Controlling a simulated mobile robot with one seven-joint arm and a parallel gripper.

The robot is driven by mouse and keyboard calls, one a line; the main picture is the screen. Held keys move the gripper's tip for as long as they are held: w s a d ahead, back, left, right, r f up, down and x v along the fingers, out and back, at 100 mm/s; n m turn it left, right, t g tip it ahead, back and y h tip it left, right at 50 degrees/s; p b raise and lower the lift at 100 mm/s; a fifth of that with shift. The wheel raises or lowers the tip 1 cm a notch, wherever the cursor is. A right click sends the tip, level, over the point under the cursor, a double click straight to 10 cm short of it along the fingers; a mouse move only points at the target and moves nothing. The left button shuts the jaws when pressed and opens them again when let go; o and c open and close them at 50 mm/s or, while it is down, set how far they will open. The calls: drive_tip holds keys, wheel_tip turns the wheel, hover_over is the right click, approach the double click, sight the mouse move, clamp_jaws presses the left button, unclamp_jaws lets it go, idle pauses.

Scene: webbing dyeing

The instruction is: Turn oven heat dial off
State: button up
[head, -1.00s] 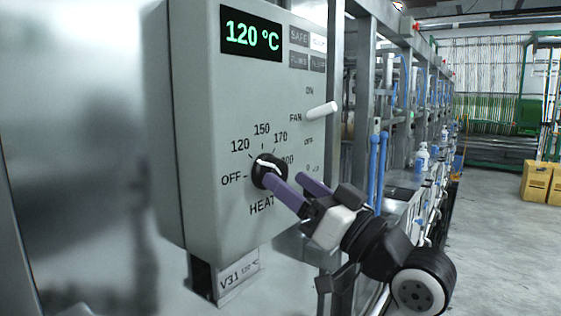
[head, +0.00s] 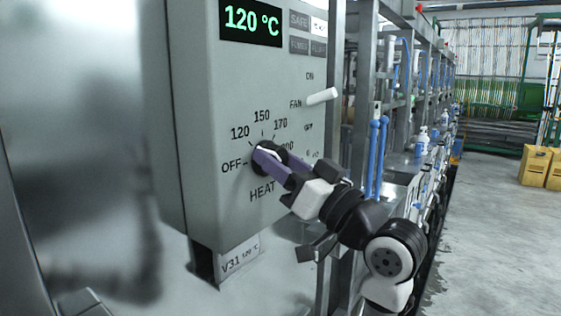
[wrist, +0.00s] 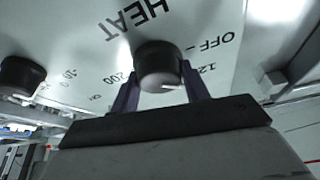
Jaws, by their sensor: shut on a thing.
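The black heat dial (head: 275,150) sits low on the front of the grey control box, ringed by the marks OFF, 120, 150, 170 and 200. The display (head: 250,21) above reads 120 °C. My gripper (head: 268,160) has its purple fingers closed around the dial, one on each side. In the wrist view the dial (wrist: 158,64) sits between the two fingers, upside down, with HEAT and OFF lettering beside it. A white mark shows on the dial, but the fingers partly hide where it points.
A white fan lever (head: 321,97) sticks out above and right of the dial. Another black knob (wrist: 20,77) is at the left of the wrist view. A metal frame with blue pipes (head: 377,158) stands close on the right. Open floor and yellow boxes (head: 540,166) lie farther right.

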drive_tip(key=shift+f+n+b, duration=0.1)
drive_tip(key=shift+n+b, duration=0.3)
drive_tip(key=shift+b, duration=0.15)
drive_tip(key=shift+n+g+y+b, duration=0.5)
drive_tip(key=shift+n+g+b, duration=0.7)
drive_tip(key=shift+n, duration=0.85)
drive_tip(key=shift+n+g+y+b, duration=0.5)
drive_tip(key=shift+n+g+b, duration=0.3)
drive_tip(key=shift+n+b, duration=1.05)
drive_tip(key=shift+n+g+y+b, duration=0.5)
drive_tip(key=shift+n+g+b, duration=0.55)
drive_tip(key=shift+n, duration=1.25)
drive_tip(key=o, duration=1)
drive_tip(key=shift+d, duration=0.1)
